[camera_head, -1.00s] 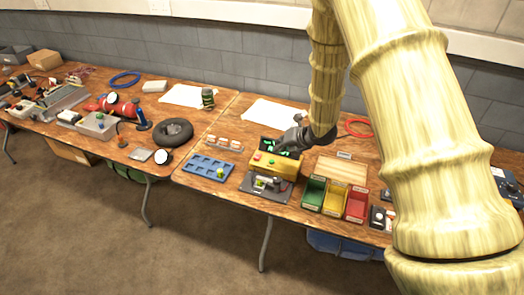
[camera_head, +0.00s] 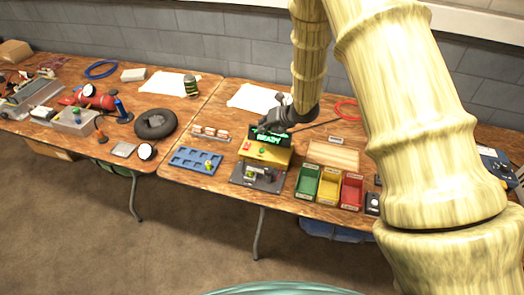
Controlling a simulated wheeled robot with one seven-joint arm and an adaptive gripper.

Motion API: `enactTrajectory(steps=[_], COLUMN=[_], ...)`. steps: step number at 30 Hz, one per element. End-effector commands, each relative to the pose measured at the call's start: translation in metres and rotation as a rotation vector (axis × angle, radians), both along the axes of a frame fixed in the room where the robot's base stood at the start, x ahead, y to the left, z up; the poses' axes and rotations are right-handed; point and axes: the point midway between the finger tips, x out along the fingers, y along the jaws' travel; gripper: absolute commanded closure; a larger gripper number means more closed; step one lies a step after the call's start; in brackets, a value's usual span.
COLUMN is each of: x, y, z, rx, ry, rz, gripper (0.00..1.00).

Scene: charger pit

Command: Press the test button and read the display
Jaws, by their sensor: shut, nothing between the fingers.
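A yellow test box (camera_head: 272,154) stands on the right-hand table, with a red button (camera_head: 247,146) and a green button (camera_head: 262,151) on its top. A dark display (camera_head: 268,139) rises at its back and shows green lettering that looks like "READY". My gripper (camera_head: 262,128) is shut and empty, at the upper edge of the display, covering a little of it. I cannot tell whether it touches the display. A grey fixture (camera_head: 257,176) with small parts sits in front of the yellow box.
Green (camera_head: 308,182), yellow (camera_head: 328,187) and red (camera_head: 351,191) bins stand to the right, before a wooden board (camera_head: 333,157). A blue tray (camera_head: 195,160) lies to the left. A red cable ring (camera_head: 346,110) lies behind. My arm hides much of the right side.

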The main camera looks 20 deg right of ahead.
Motion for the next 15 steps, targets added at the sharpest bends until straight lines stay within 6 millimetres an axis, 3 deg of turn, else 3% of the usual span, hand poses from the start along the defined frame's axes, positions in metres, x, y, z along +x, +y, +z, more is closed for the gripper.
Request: enactTrajectory(steps=[15], x=[-0.001], y=[-0.001], z=[-0.061], rx=[0.000], ry=[0.001], rz=[-0.001], gripper=[1.00])
